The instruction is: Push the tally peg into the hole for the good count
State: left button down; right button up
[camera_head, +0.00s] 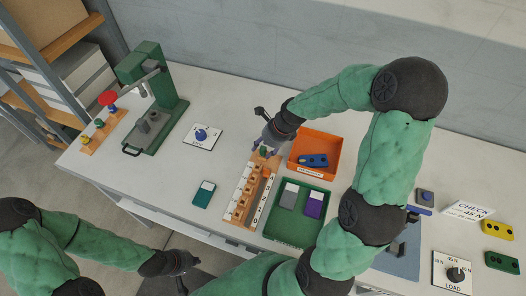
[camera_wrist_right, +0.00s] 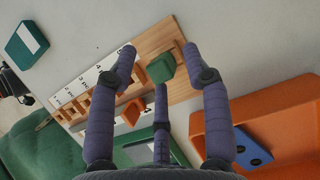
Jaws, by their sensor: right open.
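A green peg (camera_wrist_right: 161,68) is at the board's far end and shows as a small green spot in the head view (camera_head: 264,151). My right gripper (camera_wrist_right: 160,66) is open, its fingers spread around the green peg; I cannot tell whether they touch it. The hole under the peg is hidden. My left gripper (camera_head: 183,270) is low at the table's front edge, too small to judge.
An orange tray (camera_head: 335,166) with a blue plate (camera_head: 314,160) stands right of the board. A green tray (camera_head: 290,233) holds grey and purple cards. A green press (camera_head: 152,95) stands at the back left. A teal card (camera_head: 204,193) lies left of the board.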

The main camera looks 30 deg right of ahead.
jog(key=c, duration=0.9)
pick_arm(q)
jog(key=shift+r, duration=0.1)
pick_arm(e)
jog(key=shift+r, duration=0.2)
